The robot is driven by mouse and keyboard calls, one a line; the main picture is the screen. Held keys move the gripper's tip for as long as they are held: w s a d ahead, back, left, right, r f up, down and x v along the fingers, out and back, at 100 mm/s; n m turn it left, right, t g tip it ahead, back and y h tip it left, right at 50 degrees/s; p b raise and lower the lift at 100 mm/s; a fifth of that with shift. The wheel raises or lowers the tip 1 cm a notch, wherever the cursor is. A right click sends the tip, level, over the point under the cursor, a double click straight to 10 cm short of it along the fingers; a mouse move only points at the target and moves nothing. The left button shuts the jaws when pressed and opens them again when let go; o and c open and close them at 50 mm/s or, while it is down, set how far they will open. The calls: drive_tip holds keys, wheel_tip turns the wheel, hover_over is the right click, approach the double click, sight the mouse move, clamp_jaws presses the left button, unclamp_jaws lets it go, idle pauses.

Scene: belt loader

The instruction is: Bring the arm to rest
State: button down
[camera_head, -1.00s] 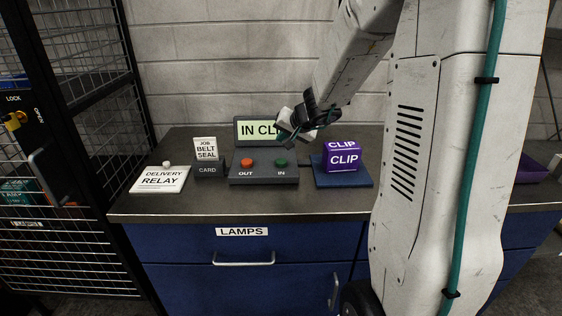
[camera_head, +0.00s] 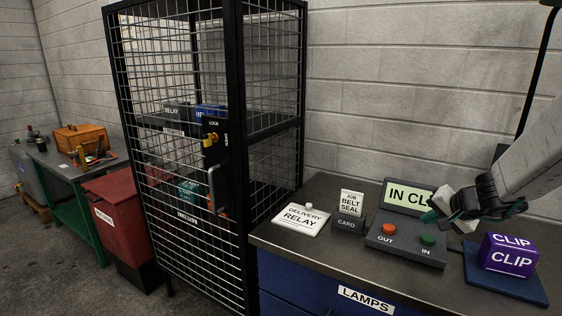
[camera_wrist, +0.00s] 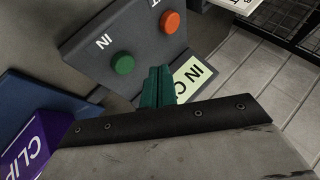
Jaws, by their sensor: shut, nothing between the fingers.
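My gripper (camera_head: 432,210) is at the right in the head view, above the bench and just in front of the display reading "IN CL" with its end covered. Its teal fingers (camera_wrist: 158,86) are shut together with nothing between them in the wrist view. The arm reaches in from the right edge. Below and beside the gripper is the grey control box (camera_head: 378,248), with a red OUT button (camera_head: 389,229) and a green IN button (camera_head: 428,239). The fingers look apart from the buttons.
A purple CLIP box (camera_head: 508,256) stands on a blue pad (camera_head: 482,281) at the right. A card stand (camera_head: 347,223) and a DELIVERY RELAY plate (camera_head: 301,218) are to the left. A mesh cage (camera_head: 237,90), red bin (camera_head: 117,215) and green bench (camera_head: 70,205) stand further left.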

drive_tip(key=s+a+r+n+g+y, duration=0.3)
drive_tip(key=s+a+n+g, duration=0.15)
drive_tip(key=s+a, duration=0.9)
drive_tip(key=s+a+r+n+g+h, duration=0.1)
drive_tip(key=s+r+n+h, duration=0.1)
drive_tip(key=s, duration=0.7)
drive_tip(key=s+a+r+n+g+h, duration=0.1)
drive_tip(key=s+r+n+h, duration=0.1)
drive_tip(key=s, duration=0.8)
drive_tip(key=shift+a+r+n+g+h, duration=0.35)
drive_tip(key=shift+r+h, duration=0.05)
drive_tip(key=shift+r, duration=0.5)
